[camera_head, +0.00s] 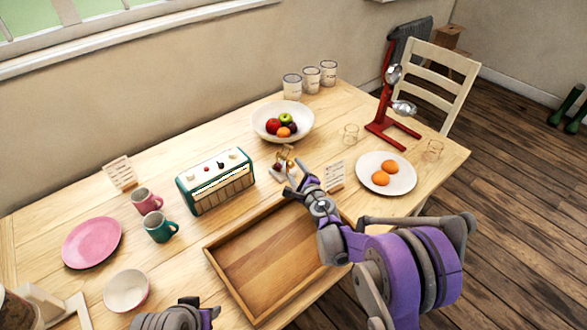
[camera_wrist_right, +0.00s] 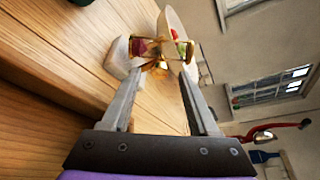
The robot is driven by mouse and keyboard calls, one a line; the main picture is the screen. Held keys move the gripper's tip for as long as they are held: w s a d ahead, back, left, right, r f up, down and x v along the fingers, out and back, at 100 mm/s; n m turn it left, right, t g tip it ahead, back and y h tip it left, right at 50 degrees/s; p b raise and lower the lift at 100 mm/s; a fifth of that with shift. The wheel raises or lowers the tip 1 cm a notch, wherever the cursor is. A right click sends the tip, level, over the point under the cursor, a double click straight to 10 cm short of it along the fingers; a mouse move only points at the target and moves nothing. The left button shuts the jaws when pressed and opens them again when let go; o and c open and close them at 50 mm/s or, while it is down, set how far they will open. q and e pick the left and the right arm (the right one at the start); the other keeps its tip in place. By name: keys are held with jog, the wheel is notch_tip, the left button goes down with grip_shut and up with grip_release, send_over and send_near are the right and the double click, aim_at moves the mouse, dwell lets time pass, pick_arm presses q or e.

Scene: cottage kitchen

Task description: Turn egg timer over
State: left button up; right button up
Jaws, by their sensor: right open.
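The egg timer (camera_head: 284,158) is a small hourglass with amber-brown ends. It stands near the middle of the table, just behind the wooden tray. In the right wrist view the egg timer (camera_wrist_right: 157,47) lies straight ahead of the fingertips, with a pale white object on its table side. My right gripper (camera_head: 300,175) is open and empty, reaching over the tray's back edge close to the timer. In the right wrist view its fingers (camera_wrist_right: 161,78) are spread, and I see no grip on the timer. My left gripper (camera_head: 182,317) shows only partly at the bottom edge; its fingers are unclear.
A wooden tray (camera_head: 232,262) lies in front. A teal radio (camera_head: 218,187) stands left of the timer, a fruit bowl (camera_head: 265,127) behind it. A small card (camera_head: 334,176) and a plate with oranges (camera_head: 398,172) are to the right.

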jog(key=shift+x, duration=0.8)
grip_shut()
